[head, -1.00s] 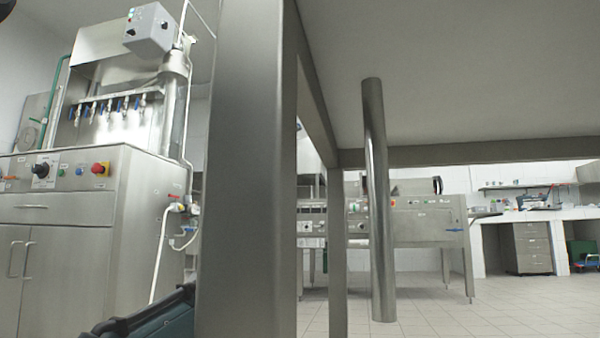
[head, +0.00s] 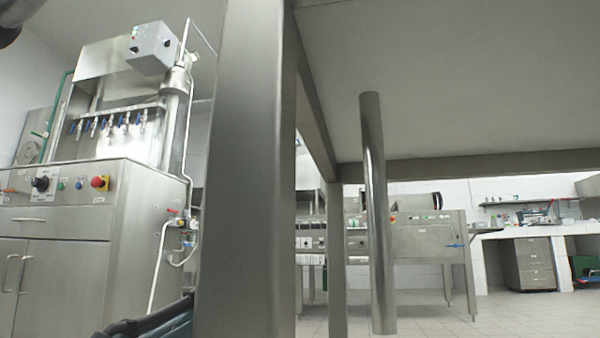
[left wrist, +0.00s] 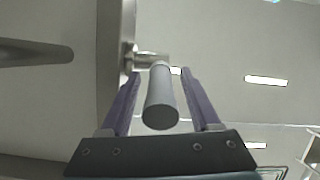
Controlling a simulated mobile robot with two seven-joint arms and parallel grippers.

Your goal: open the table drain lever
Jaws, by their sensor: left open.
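In the left wrist view, the grey cylindrical handle of the drain lever (left wrist: 161,105) points toward the camera. It joins a small metal valve fitting (left wrist: 150,60) beside a grey metal surface on the left. My left gripper (left wrist: 162,73) is open, with its two purple fingers on either side of the handle. Gaps show between the handle and both fingers. In the head view, the underside of the steel table (head: 470,70) fills the upper right, with a vertical pipe (head: 378,210) hanging under it. The lever and both grippers do not show there.
A thick steel table leg (head: 240,180) stands close in front in the head view. A steel filling machine (head: 70,235) with knobs and taps stands on the left. Another steel machine (head: 425,245) and a counter (head: 490,262) stand farther back. Tiled floor is open at the lower right.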

